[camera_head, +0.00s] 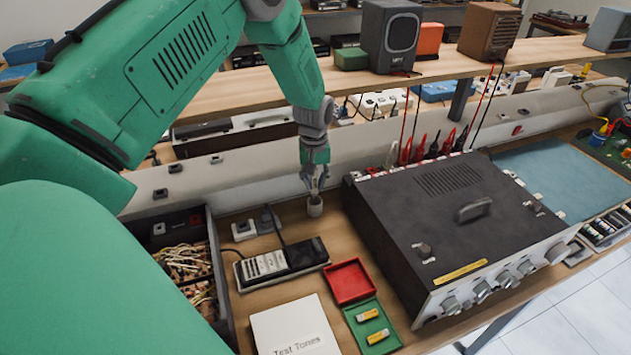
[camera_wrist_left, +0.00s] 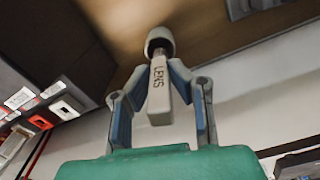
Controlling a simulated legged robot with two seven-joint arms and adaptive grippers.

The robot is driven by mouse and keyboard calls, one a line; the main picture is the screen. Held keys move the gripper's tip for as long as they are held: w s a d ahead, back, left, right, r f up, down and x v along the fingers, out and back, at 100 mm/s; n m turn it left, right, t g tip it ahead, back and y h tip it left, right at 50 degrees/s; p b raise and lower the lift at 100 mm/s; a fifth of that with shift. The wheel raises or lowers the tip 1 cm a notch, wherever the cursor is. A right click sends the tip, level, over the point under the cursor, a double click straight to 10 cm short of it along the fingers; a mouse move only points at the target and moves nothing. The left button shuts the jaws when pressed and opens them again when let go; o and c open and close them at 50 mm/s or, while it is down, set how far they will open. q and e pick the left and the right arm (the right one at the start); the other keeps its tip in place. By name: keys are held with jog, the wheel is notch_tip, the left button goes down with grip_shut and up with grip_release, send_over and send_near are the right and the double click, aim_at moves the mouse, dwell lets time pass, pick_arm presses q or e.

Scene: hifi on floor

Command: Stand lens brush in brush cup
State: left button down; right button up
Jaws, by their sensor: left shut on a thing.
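The lens brush (camera_wrist_left: 158,92) has a pale, squared handle marked LENS. My left gripper (camera_head: 315,182) points down near the back of the bench and is shut on the handle; in the left wrist view the two fingers flank it. The small pale brush cup (camera_head: 314,207) stands on the wooden bench directly below the fingertips. It also shows in the left wrist view (camera_wrist_left: 160,38), where the brush's far end meets the cup's mouth. The bristles are hidden, and I cannot tell how deep they sit. My right gripper is not in view.
A large dark amplifier (camera_head: 445,225) stands close to the right of the cup. A black meter-like device (camera_head: 282,262), a red tray (camera_head: 349,281), a green tray (camera_head: 372,326) and a Test Tones booklet (camera_head: 294,328) lie in front. A wall strip runs behind.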

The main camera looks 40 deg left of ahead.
aim_at(316, 193)
pick_arm(q)
jog(key=shift+d+f, duration=0.25)
jog(key=shift+a+f+b, duration=0.15)
jog(key=shift+f+b, duration=0.25)
jog(key=shift+f+b, duration=0.75)
jog(key=shift+f, duration=0.55)
dwell(0.8)
jog(key=c, duration=1.4)
grip_release()
jog(key=shift+r, duration=0.1)
jog(key=shift+r, duration=0.25)
notch_tip(316, 193, up, 11)
jog(key=shift+r, duration=0.1)
